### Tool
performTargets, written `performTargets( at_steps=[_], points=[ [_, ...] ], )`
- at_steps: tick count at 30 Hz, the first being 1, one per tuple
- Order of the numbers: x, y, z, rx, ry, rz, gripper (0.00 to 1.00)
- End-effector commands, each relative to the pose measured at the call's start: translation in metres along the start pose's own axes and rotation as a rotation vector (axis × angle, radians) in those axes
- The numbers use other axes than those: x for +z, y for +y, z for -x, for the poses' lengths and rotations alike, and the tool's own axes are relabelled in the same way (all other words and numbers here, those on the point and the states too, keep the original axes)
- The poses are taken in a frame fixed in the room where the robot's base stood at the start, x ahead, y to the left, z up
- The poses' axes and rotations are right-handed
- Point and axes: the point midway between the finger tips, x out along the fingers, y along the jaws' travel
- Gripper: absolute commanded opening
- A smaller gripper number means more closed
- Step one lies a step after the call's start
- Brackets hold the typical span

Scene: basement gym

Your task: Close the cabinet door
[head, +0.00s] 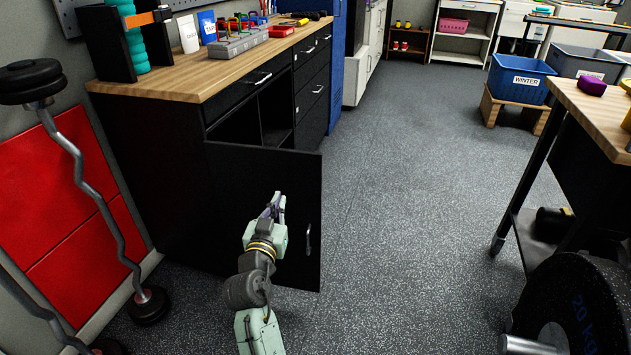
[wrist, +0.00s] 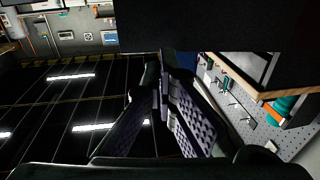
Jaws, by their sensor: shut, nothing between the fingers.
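The black cabinet (head: 150,155) stands at the left under a wooden top. Its flat black door (head: 235,185) stands open, swung out toward me, and the dark inside (head: 240,125) shows behind it. The door's upright handle (head: 308,240) is near its free edge. My gripper (head: 278,200) is in front of the door's outer face, left of the handle and a little higher. In the wrist view my gripper (wrist: 164,85) is shut and empty, with its tips close to a dark flat panel (wrist: 215,25), likely the door. I cannot tell whether they touch it.
Several small items and a grey tool block (head: 238,44) sit on the wooden top (head: 190,78). Bent bars (head: 75,155) stand at the left near a red panel (head: 60,190). A workbench (head: 595,105) and weight plate (head: 575,300) are at the right. The middle floor (head: 410,180) is clear.

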Motion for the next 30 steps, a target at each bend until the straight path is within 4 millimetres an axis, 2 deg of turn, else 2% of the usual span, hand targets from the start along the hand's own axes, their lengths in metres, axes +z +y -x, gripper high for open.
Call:
performTargets(
  at_steps=[1,3,8,21,25,30],
  points=[
    [0.01,0.01,-0.002,0.025,-0.015,0.008,0.0],
    [0.016,0.018,-0.004,0.047,-0.027,0.014,0.0],
    [0.016,0.021,-0.018,0.052,-0.029,0.015,0.0],
    [0.016,0.025,-0.107,0.05,-0.028,0.014,0.0],
    [0.018,0.025,-0.127,0.049,-0.029,0.015,0.0],
    [0.02,0.025,-0.14,0.049,-0.028,0.014,0.0]
  ],
)
